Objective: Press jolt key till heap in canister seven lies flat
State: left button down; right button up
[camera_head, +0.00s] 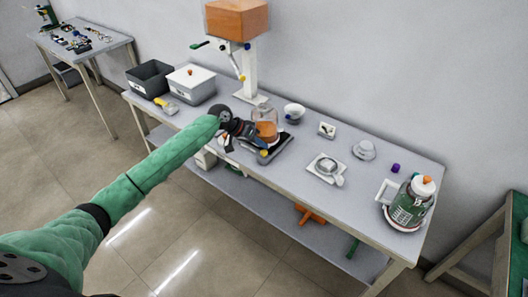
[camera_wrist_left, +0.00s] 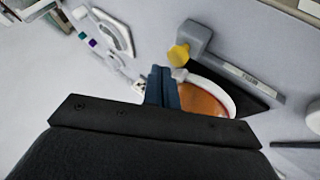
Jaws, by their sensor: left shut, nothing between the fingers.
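A clear canister (camera_head: 265,117) with orange powder stands on a dark, low device (camera_head: 284,146) at the middle of the bench. The number on the canister cannot be read. A yellow key (camera_head: 263,153) is at the device's front; in the left wrist view the yellow key (camera_wrist_left: 178,54) sits at a grey block, just beyond my fingertips. My left gripper (camera_head: 254,136) is shut and empty, beside the canister. My right gripper is out of view.
A hopper stand (camera_head: 249,75) rises behind the canister. A dark bin (camera_head: 150,77) and a white lidded bin (camera_head: 191,84) stand left. A bowl (camera_head: 294,112), a scale-like plate (camera_head: 326,168) and a green-labelled jar (camera_head: 409,204) stand right. Bare bench lies between them.

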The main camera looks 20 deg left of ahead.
pick_arm(q)
jog(key=shift+f, duration=0.15)
jog(key=shift+f, duration=0.25)
jog(key=shift+f+b, duration=0.3)
jog(key=shift+f, duration=0.4)
dwell(1.0)
dwell(0.3)
jog(key=shift+r+p, duration=0.8)
jog(key=shift+r, duration=0.35)
jog(key=shift+r+p, duration=1.7)
jog(key=shift+r, duration=0.85)
